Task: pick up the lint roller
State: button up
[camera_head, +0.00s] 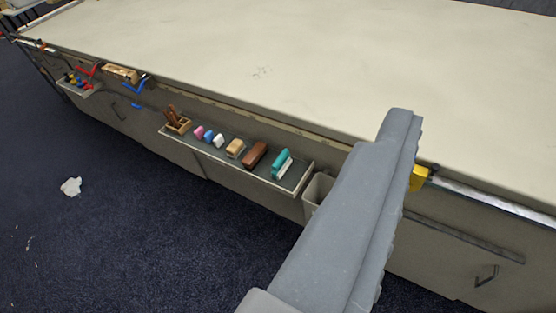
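A teal and white object (283,164) lies at the right end of a narrow grey shelf (225,158) on the table's front side. It may be the lint roller, but it is too small to tell for sure. My grey gripper (400,115) shows large at the right of the view, extending from the bottom edge up over the table's front edge. In the picture it is to the right of the teal and white object and apart from it. I cannot make out two separate fingers, and nothing shows held at its end.
A brown brush-like block (255,155), a tan block (235,148), small pink, blue and white pieces and a wooden holder (177,122) share the shelf. A pale bin (317,190) stands right of it. Crumpled white paper (71,186) lies on the dark floor.

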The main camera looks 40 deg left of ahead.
aim_at(280, 165)
jog(key=k, duration=1.1)
jog(key=z, duration=0.55)
jog(key=i, duration=1.6)
jog(key=u, duration=0.45)
jog(key=i, duration=1.05)
jog(key=u, duration=1.05)
jog(key=i, duration=0.4)
jog(key=u, duration=0.2)
jog(key=k, duration=0.6)
jog(key=z, duration=0.05)
